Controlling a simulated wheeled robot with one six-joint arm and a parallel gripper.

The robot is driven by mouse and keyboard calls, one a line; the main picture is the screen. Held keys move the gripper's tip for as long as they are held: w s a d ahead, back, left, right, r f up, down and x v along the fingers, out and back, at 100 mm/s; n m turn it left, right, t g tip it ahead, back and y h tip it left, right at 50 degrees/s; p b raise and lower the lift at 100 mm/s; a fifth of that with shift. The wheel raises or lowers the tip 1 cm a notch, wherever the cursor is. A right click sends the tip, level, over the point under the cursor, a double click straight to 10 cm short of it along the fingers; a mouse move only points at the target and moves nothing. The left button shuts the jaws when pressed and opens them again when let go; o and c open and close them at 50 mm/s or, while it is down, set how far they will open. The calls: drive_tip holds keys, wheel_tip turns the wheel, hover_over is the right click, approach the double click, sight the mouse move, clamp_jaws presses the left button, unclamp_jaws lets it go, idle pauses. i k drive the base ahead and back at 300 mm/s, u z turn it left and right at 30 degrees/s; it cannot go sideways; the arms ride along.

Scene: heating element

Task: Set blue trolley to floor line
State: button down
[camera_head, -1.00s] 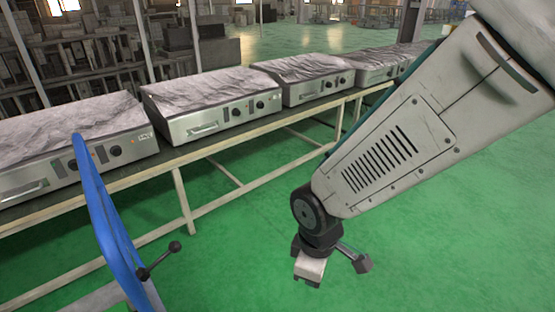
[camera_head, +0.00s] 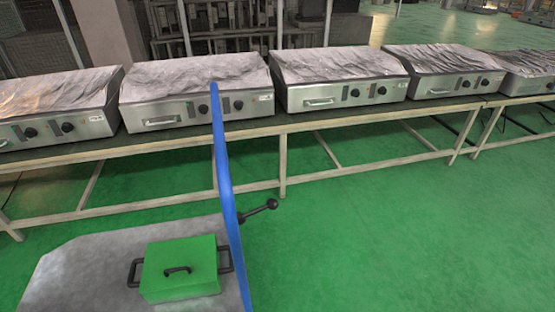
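The blue trolley shows at the lower left in the head view. Its blue upright handle frame (camera_head: 226,180) rises in front of the bench, and a black lever with ball ends (camera_head: 258,211) sticks out to its right. Its grey flat bed (camera_head: 75,268) reaches to the bottom edge of the picture. A green box (camera_head: 180,270) with black handles sits on the bed. The trolley's wheels are out of view. I see no floor line on the green floor (camera_head: 400,230). My gripper and arm are not in this view.
A long bench (camera_head: 300,124) crosses the picture behind the trolley, with several steel appliances (camera_head: 340,93) in a row on it, their tops under crumpled film. Dark shelving (camera_head: 210,28) stands behind. The green floor to the right of the trolley is clear.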

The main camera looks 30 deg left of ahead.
sight(89, 273)
drive_tip(key=u, duration=3.7)
drive_tip(key=k, duration=0.85)
drive_tip(key=z, duration=1.85)
drive_tip(key=i, duration=0.5)
drive_tip(key=u, duration=0.1)
